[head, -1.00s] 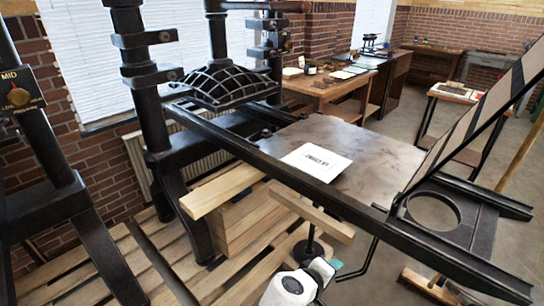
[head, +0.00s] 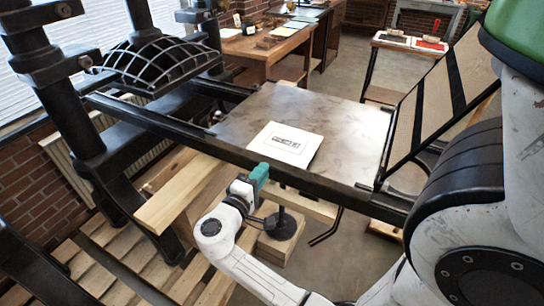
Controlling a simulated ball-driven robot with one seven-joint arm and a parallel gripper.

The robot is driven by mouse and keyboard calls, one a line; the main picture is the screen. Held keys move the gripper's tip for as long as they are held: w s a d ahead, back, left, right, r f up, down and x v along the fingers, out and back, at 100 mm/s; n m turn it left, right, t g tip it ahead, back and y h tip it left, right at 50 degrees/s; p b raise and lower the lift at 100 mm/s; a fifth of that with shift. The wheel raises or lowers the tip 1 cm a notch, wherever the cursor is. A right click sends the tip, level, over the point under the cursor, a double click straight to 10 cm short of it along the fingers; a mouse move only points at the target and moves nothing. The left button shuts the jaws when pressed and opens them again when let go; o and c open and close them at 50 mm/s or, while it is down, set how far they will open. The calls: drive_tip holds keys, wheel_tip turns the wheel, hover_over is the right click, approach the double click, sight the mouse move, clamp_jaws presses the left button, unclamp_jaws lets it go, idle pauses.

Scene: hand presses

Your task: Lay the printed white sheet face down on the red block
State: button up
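The printed white sheet (head: 286,145) lies flat on the press bed (head: 338,112), near its front edge, with its dark printed box facing up. My gripper (head: 261,174), with teal fingertips, is just in front of the bed's front rail, close to the sheet but apart from it. It holds nothing that I can see, and its finger gap is too small to make out. A small red patch (head: 431,45) shows on the far side table at the upper right. I cannot tell whether it is the red block.
The dark front rail (head: 237,156) runs between my gripper and the sheet. A hinged frame (head: 445,100) stands raised at the bed's right end. A wooden beam (head: 180,195) juts out at the left. A wooden workbench (head: 265,48) stands behind; the bed around the sheet is clear.

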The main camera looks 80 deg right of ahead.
sight(273, 151)
drive_tip(key=x, duration=0.7)
drive_tip(key=shift+s+b, duration=0.15)
drive_tip(key=shift+b, duration=0.3)
clamp_jaws()
drive_tip(key=shift+r, duration=0.15)
drive_tip(key=shift+r+p, duration=0.95)
drive_tip(key=shift+r, duration=0.4)
drive_tip(key=shift+a+r, duration=0.1)
drive_tip(key=w+a+r+p, duration=0.1)
drive_tip(key=a+r+p, duration=0.1)
drive_tip(key=a, duration=0.4)
drive_tip(key=shift+w+a+r+p, duration=0.3)
drive_tip(key=shift+w+a+r, duration=0.05)
drive_tip(key=shift+r, duration=0.1)
